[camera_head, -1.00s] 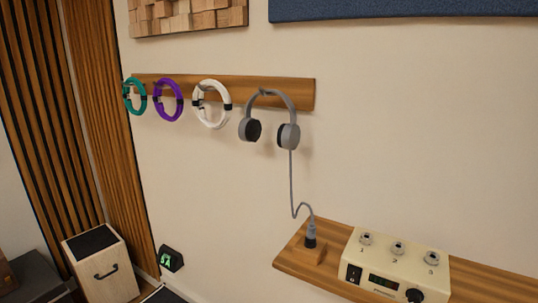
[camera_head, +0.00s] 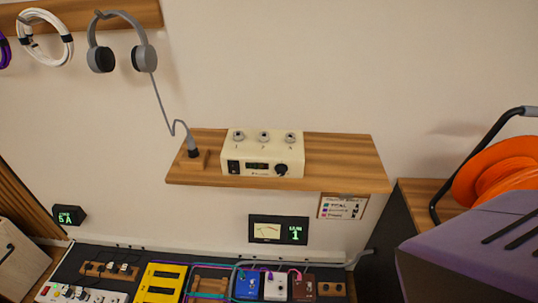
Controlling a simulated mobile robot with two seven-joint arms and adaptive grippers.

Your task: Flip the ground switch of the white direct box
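I cannot tell for sure which item is the white direct box, and no ground switch can be made out. A small white box (camera_head: 275,287) stands in the row of small boxes at the bottom of the view, between a blue box (camera_head: 248,287) and a dark red box (camera_head: 304,288). Cables lie at its top, and the bottom edge of the view cuts close to it. A cream unit (camera_head: 262,155) with several controls and three numbered jacks sits on the wooden wall shelf. Neither gripper is in view.
The wooden shelf (camera_head: 340,160) juts from the wall above the boxes. A yellow unit (camera_head: 160,283) and a white panel (camera_head: 78,293) lie lower left. A meter display (camera_head: 279,229) hangs on the wall. A purple-grey case (camera_head: 480,250) and orange reel (camera_head: 495,172) fill the right.

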